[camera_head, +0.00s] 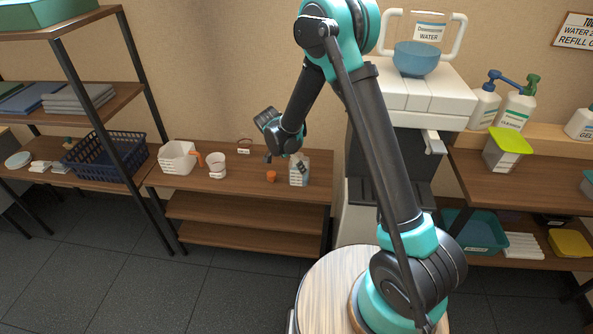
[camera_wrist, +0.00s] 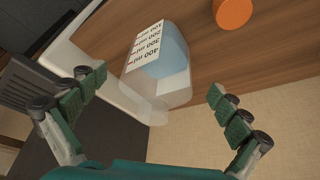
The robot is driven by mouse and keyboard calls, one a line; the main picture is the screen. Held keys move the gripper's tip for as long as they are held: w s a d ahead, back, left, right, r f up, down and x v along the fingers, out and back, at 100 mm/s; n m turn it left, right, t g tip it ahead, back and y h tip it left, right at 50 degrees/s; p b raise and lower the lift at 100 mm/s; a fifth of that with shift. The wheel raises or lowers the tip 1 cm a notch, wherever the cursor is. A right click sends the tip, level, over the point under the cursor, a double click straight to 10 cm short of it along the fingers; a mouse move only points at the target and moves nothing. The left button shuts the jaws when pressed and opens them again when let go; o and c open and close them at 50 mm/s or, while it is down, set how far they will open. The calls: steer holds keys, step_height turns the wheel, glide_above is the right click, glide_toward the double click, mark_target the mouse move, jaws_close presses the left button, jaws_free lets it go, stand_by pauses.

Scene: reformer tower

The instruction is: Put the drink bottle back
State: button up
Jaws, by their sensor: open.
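A clear, boxy bottle (camera_head: 298,178) with a white scale label stands on the wooden bench top, below and beside my gripper. In the wrist view the bottle (camera_wrist: 175,88) shows printed ml marks and something light blue inside; it lies ahead, between the two fingers in the picture. My gripper (camera_head: 283,160) is open and empty. In the wrist view its green-padded fingers (camera_wrist: 158,84) are spread wide, with a gap on both sides of the bottle. An orange cap-like piece (camera_head: 271,176) lies left of the bottle and shows in the wrist view (camera_wrist: 233,12).
A dispenser tower (camera_head: 410,95) with a blue bowl (camera_head: 416,59) stands to the right. A shelf with a blue basket (camera_head: 104,157) is at left.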

steer(key=v, duration=0.6)
steer(key=s+d+r+n+y, duration=0.15)
steer(key=s+d+r, duration=0.25)
steer(key=d, duration=0.5)
steer(key=s+d+r+n, duration=0.3)
steer(key=s+d+r, duration=0.1)
steer(key=d, duration=0.6)
steer(key=s+d+n+y, duration=0.1)
steer(key=s+d+n, duration=0.1)
steer(key=s+d, duration=0.3)
steer(key=s+d+f+n+t, duration=0.1)
steer(key=s+d+n, duration=0.2)
steer(key=s, duration=0.7)
steer(key=d, duration=0.2)
steer(key=shift+s+d+f+y, duration=0.25)
steer(key=shift+s+d+y, duration=0.1)
steer(key=shift+s+d, duration=0.05)
